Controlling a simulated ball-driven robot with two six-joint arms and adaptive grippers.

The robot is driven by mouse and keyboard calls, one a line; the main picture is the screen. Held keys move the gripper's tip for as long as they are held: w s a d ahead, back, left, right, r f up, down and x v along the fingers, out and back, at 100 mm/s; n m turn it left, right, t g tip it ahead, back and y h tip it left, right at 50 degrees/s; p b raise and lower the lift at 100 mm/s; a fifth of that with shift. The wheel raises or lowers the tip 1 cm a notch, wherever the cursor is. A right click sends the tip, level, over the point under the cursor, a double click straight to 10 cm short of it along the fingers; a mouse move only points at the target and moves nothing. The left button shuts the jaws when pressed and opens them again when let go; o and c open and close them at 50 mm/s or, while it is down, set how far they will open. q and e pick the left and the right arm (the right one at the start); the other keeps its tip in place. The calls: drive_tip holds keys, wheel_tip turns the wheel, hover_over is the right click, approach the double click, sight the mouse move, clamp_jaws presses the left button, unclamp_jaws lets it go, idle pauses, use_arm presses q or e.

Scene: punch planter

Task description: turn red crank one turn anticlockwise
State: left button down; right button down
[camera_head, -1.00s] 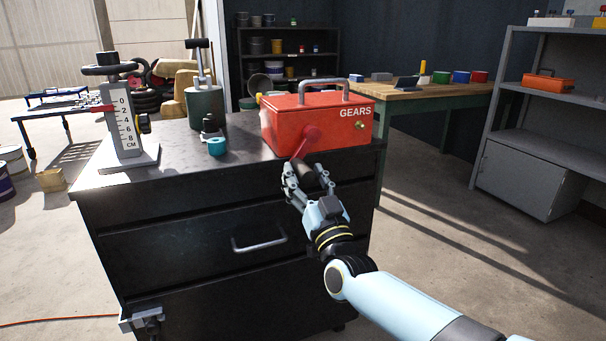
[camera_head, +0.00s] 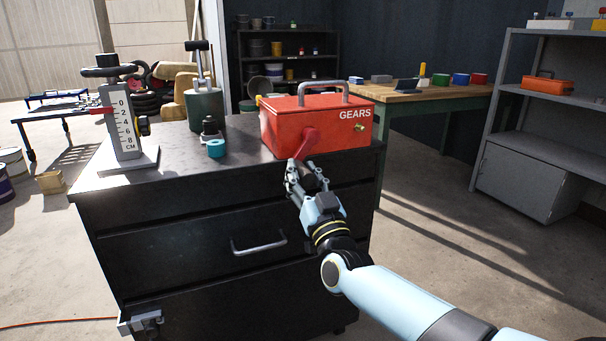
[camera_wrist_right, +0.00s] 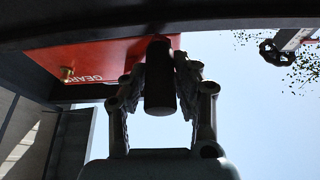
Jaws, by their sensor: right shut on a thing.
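The red gear box (camera_head: 318,122), marked GEARS, stands on the right end of the black cabinet top. Its red crank (camera_head: 307,143) is on the front face, with the arm pointing down and slightly left. My right gripper (camera_head: 307,178) is at the crank's lower end, in front of the cabinet edge. In the right wrist view the dark crank handle (camera_wrist_right: 160,90) lies between the two fingers of my right gripper (camera_wrist_right: 160,95), which are shut on it. The red box (camera_wrist_right: 100,62) shows behind it. My left gripper is not in view.
On the black cabinet (camera_head: 180,220) stand a height gauge (camera_head: 125,120), a dark green cylinder with a handle (camera_head: 205,105) and a teal ring piece (camera_head: 216,148). A drawer handle (camera_head: 260,245) sticks out of the front. A wooden bench (camera_head: 430,92) is behind.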

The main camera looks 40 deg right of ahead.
sight(302, 159)
drive_tip(key=shift+d+n, duration=0.15)
drive_tip(key=shift+n, duration=0.25)
drive_tip(key=shift+s+d+f+n+y, duration=0.15)
drive_tip(key=shift+d+n+y, duration=0.1)
drive_tip(key=shift+n+y, duration=0.3)
drive_tip(key=shift+d+f+n+y, duration=0.2)
drive_tip(key=shift+n+y, duration=0.25)
drive_tip(key=shift+n, duration=0.2)
drive_tip(key=n, duration=0.1)
drive_tip(key=d+n+y+p, duration=0.1)
drive_tip(key=n, duration=0.2)
drive_tip(key=shift+s+d+f+t+y, duration=0.2)
drive_tip(key=shift+d+t+y, duration=0.1)
drive_tip(key=shift+y, duration=0.1)
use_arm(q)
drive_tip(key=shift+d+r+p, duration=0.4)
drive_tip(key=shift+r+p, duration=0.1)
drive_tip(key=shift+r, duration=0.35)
use_arm(e)
drive_tip(key=n, duration=0.1)
drive_tip(key=d+n+y, duration=0.1)
drive_tip(key=n, duration=0.1)
drive_tip(key=shift+s+d+f+y, duration=0.1)
drive_tip(key=shift+s+f+y, duration=0.05)
drive_tip(key=shift+y, duration=0.15)
drive_tip(key=c, duration=1)
unclamp_jaws()
